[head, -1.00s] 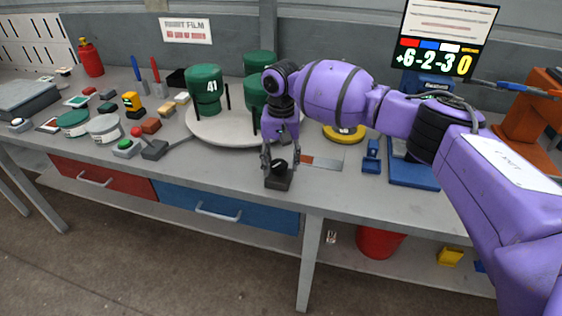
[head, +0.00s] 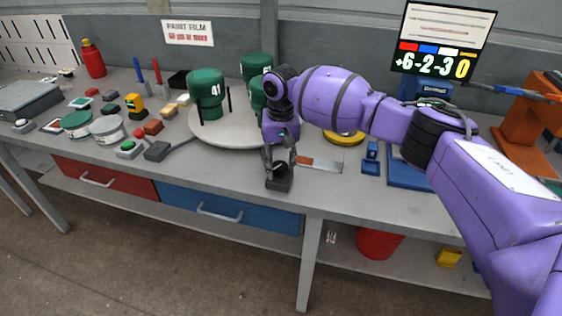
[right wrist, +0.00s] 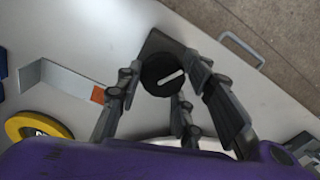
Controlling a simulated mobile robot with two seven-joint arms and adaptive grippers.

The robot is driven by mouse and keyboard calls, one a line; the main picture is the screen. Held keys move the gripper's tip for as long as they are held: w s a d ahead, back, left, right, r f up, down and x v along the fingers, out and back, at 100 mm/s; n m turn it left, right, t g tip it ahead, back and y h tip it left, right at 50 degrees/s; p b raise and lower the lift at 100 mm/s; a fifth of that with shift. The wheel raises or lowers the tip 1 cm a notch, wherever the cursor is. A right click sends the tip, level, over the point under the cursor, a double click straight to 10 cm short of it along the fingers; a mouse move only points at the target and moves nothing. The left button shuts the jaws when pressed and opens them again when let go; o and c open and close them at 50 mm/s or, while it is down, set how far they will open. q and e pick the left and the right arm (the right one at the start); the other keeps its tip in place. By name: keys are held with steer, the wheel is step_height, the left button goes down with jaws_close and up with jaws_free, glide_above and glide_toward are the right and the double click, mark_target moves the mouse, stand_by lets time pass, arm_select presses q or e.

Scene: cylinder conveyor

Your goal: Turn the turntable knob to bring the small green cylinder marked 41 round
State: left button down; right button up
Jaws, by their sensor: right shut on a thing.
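The green cylinder marked 41 (head: 207,92) stands upright on the left part of the round white turntable (head: 205,133). Two more green cylinders stand on it, one at the back (head: 256,66) and one (head: 257,95) partly hidden by my right arm. The black knob (right wrist: 163,75), with a white line on top, sits on a dark base (head: 279,184) at the bench's front edge. My right gripper (head: 280,160) points down and is shut on the knob; in the right wrist view its fingers lie around the knob. My left gripper is not in view.
A yellow ring (head: 343,137) and a metal plate with an orange end (head: 322,164) lie right of the knob. A screen (head: 443,42) reads +6-2-30.

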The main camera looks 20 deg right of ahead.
mark_target(282, 165)
steer(key=shift+d+r+n+p, duration=0.1)
steer(key=shift+d+n+p, duration=0.1)
steer(key=shift+n+p, duration=0.7)
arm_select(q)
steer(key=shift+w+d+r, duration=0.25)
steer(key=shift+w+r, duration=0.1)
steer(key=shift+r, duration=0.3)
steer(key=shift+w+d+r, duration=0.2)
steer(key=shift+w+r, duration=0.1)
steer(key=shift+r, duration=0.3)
arm_select(e)
steer(key=shift+d+n, duration=0.1)
steer(key=shift+n, duration=1.4)
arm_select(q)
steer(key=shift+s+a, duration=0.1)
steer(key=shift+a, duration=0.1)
arm_select(e)
steer(key=shift+f+n, duration=0.2)
steer(key=shift+n, duration=0.2)
steer(key=o, duration=1.1)
steer(key=shift+d, duration=0.1)
steer(key=shift+c, duration=0.2)
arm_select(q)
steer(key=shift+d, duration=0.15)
arm_select(e)
steer(key=shift+w, duration=0.1)
steer(key=shift+a, duration=0.2)
steer(key=shift+r, duration=0.3)
step_height(282, 165, up, 11)
steer(key=shift+r, duration=0.2)
